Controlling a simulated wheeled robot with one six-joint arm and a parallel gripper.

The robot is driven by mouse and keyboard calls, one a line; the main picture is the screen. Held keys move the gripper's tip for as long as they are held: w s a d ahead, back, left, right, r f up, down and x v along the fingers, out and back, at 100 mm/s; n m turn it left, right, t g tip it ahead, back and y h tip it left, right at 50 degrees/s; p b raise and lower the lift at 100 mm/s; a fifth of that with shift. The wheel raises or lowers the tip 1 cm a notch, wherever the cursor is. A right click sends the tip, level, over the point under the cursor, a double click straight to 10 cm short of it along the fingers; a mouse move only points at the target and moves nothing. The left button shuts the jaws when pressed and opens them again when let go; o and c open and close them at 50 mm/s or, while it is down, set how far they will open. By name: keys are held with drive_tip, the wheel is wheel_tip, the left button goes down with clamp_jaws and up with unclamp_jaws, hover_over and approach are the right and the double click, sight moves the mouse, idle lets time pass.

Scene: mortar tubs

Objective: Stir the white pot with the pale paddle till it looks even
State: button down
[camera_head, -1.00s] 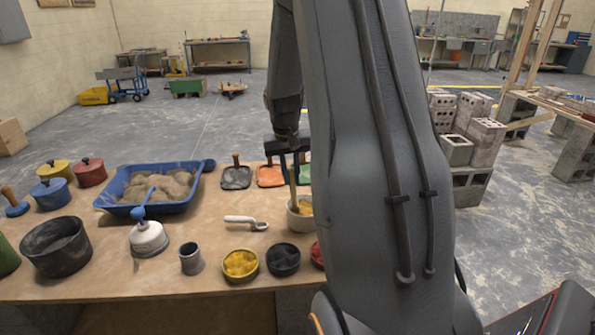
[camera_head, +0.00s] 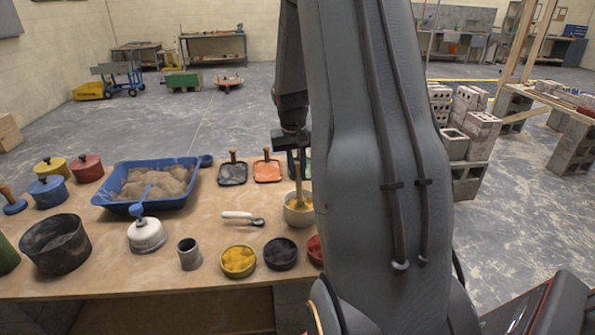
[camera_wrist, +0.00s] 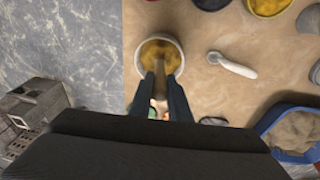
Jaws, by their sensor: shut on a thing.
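The white pot (camera_head: 299,213) stands near the right end of the table, partly hidden by my arm. In the wrist view the white pot (camera_wrist: 177,48) holds a yellow-brown mix with uneven darker and lighter patches. My gripper (camera_head: 300,158) is above the pot, shut on the pale paddle (camera_head: 299,188). The paddle is nearly upright and its lower end is inside the pot. In the wrist view the paddle (camera_wrist: 160,88) runs between my two dark fingers toward the mix.
A white-handled scoop (camera_head: 243,218) lies left of the pot. Bowls of yellow powder (camera_head: 239,261) and black powder (camera_head: 281,253) stand in front. Black (camera_head: 232,173) and orange (camera_head: 268,171) trowels lie behind. A blue tray of sand (camera_head: 150,187) is farther left.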

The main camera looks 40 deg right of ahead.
drive_tip(key=shift+r+p, duration=3.15)
drive_tip(key=shift+r, duration=1.75)
